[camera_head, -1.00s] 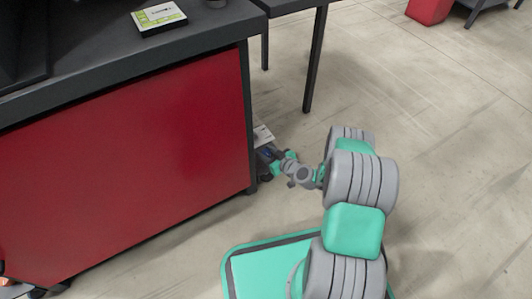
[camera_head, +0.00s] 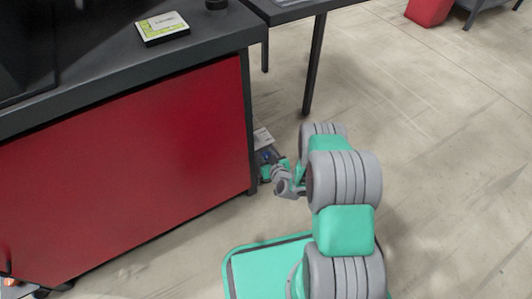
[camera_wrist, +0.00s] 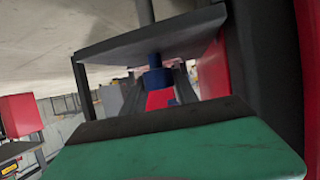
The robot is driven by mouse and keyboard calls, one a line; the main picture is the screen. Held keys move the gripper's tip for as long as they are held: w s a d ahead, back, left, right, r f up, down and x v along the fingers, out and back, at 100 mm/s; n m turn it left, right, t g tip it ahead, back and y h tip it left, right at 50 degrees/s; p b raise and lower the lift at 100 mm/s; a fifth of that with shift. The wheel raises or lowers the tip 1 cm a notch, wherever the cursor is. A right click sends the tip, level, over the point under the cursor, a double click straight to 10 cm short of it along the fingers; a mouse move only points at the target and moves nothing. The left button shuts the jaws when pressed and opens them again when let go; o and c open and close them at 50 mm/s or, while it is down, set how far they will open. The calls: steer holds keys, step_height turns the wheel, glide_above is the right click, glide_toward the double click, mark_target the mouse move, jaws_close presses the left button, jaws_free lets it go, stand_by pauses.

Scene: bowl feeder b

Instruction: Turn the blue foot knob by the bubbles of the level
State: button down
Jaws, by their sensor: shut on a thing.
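The blue foot knob (camera_wrist: 155,78) is in the middle of the wrist view, below a flat grey plate (camera_wrist: 140,36) in that picture. My gripper (camera_wrist: 158,86) is shut on the knob, with dark fingers on both sides of it. In the head view the gripper (camera_head: 273,170) is low by the bench's right corner, and a small bit of blue (camera_head: 266,156) shows beside it. The level (camera_head: 162,27), a flat white and yellow-green piece with a black edge, lies on the bench top. Its bubbles are too small to read.
The dark-topped bench (camera_head: 215,48) with a red side panel (camera_head: 130,165) stands close to my gripper. A white card-like piece (camera_head: 262,137) is behind the gripper. A dark table (camera_head: 314,60) stands behind. The floor to the right is open.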

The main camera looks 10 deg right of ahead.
steer(key=shift+s+m+h, duration=0.1)
steer(key=shift+m+h, duration=0.3)
steer(key=c, duration=0.9)
jaws_free()
steer(key=shift+c, duration=0.2)
steer(key=p+v, duration=0.3)
steer(key=v, duration=0.4)
steer(key=shift+s, duration=0.35)
steer(key=shift+s, duration=0.1)
